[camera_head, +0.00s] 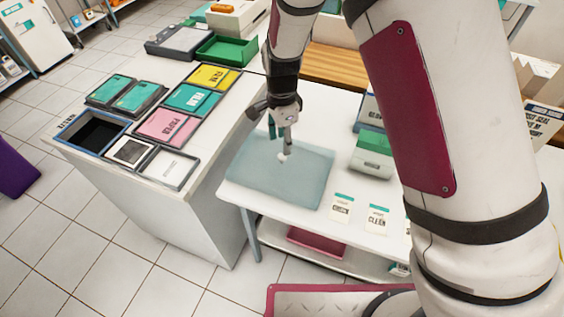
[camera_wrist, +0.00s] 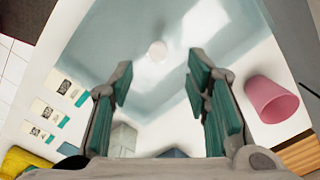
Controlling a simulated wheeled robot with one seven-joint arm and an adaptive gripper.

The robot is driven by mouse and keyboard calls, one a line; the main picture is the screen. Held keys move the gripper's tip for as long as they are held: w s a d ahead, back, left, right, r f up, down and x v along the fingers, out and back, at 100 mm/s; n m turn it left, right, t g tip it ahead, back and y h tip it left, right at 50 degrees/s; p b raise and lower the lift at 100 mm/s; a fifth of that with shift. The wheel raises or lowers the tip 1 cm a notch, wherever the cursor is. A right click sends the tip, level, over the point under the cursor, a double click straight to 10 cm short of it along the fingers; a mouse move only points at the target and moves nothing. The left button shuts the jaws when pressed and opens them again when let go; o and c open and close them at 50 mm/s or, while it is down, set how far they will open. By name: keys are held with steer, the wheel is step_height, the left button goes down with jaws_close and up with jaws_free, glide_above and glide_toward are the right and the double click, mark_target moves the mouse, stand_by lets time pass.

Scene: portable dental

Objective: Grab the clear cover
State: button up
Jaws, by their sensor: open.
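The clear cover (camera_head: 252,172) is a see-through, bluish sheet on the white table, with a small white knob (camera_head: 284,157) near its middle. My gripper (camera_head: 283,142) is over the cover, with its fingers pointing down close to the knob. In the wrist view, the cover (camera_wrist: 105,40) fills the upper middle and its round knob (camera_wrist: 157,50) shows beyond and between the fingertips. My gripper (camera_wrist: 158,78) is open there, its teal-padded fingers apart with nothing between them. I cannot tell exactly how high the fingertips are above the cover.
Labelled cards (camera_head: 341,207) lie right of the cover. A green and white box (camera_head: 373,152) stands behind them. A counter (camera_head: 223,153) with coloured trays is at left. A pink cup (camera_wrist: 270,98) stands right of my fingers in the wrist view.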

mark_target(282, 156)
steer(key=shift+f+p, duration=0.4)
steer(key=shift+f, duration=2.65)
jaws_close()
